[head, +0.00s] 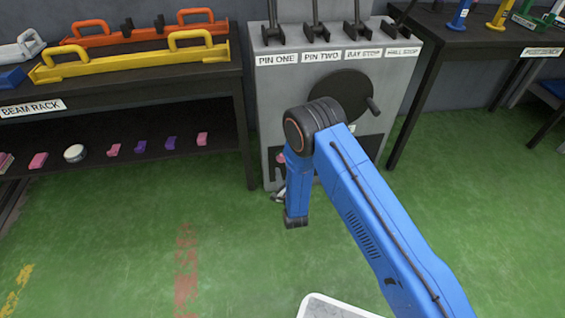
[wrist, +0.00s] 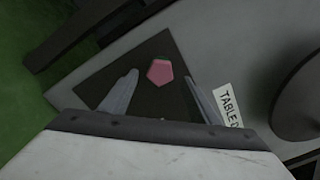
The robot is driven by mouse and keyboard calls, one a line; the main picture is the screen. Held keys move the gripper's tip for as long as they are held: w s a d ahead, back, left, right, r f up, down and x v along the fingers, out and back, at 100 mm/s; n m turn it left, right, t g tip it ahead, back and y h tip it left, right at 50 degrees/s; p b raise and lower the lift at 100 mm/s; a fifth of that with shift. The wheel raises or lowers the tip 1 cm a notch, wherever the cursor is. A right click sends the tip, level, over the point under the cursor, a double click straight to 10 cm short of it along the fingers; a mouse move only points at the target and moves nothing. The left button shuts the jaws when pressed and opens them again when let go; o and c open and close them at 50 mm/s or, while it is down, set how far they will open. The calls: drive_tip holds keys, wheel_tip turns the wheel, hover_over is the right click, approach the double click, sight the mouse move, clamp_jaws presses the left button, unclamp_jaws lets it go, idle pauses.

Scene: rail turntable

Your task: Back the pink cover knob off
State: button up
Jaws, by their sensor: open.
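The pink cover knob (wrist: 160,73) is a small five-sided knob on a dark square cover plate (wrist: 150,48) in the wrist view. In the head view a bit of pink (head: 281,158) shows low on the grey cabinet (head: 268,110), mostly hidden by my blue arm. My gripper (wrist: 161,78) is open, with one finger on each side of the knob in the picture. The knob looks beyond the fingertips and apart from both; the exact gap is hard to judge. In the head view only a small part of my gripper (head: 279,193) shows beside the arm.
A label starting "TABLE" (wrist: 229,108) is beside the plate. A dark disc with a crank handle (head: 345,95) and several levers (head: 315,30) are on the cabinet. The beam rack (head: 130,85) stands left, a dark table (head: 455,40) right. Green floor is clear in front.

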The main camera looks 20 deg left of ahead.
sight(282, 160)
drive_tip(key=shift+x, duration=2.1)
drive_tip(key=c, duration=1)
